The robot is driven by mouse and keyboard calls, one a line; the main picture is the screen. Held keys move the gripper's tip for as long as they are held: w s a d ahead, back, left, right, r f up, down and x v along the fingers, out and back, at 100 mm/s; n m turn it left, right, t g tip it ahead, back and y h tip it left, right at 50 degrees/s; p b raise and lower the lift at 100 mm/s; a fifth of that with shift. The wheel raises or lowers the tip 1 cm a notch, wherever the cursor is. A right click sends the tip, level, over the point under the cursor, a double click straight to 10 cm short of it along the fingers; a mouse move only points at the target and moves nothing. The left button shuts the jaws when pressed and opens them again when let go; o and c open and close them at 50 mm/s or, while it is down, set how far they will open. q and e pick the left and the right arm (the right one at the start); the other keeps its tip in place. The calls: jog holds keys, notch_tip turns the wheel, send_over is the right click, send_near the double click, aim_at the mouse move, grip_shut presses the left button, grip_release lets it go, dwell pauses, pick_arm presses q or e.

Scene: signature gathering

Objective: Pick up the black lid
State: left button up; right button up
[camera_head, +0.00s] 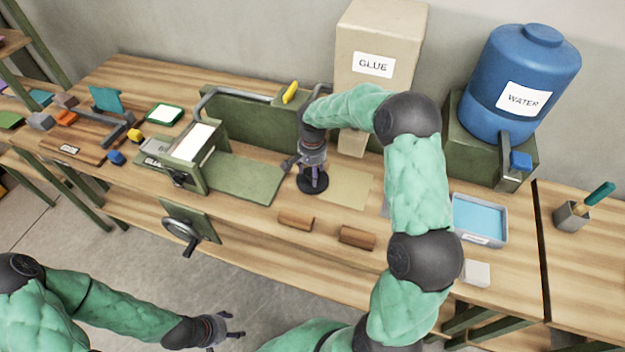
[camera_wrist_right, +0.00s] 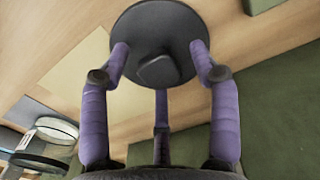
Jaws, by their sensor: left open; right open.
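The black lid (camera_head: 313,181) is a flat round disc lying on the wooden table, just right of the green press bed. In the right wrist view the lid (camera_wrist_right: 143,28) shows a small raised knob at its middle. My right gripper (camera_head: 312,165) is directly above the lid, pointing down. In the right wrist view its purple fingers (camera_wrist_right: 160,72) are spread around the knob, open and apart from it. Whether the fingertips touch the disc I cannot tell. My left gripper (camera_head: 228,328) is open and empty, low at the front, away from the table.
The green press (camera_head: 240,178) stands left of the lid. A tan sheet (camera_head: 347,188) lies to its right. Two brown wooden blocks (camera_head: 296,221) (camera_head: 357,237) lie in front. The GLUE container (camera_head: 378,40) stands behind; the blue WATER tank (camera_head: 525,75) and blue tray (camera_head: 480,220) are at right.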

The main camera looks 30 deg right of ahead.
jog(key=shift+f, duration=0.7)
jog(key=c, duration=1)
jog(key=o, duration=1)
jog(key=shift+r, duration=0.1)
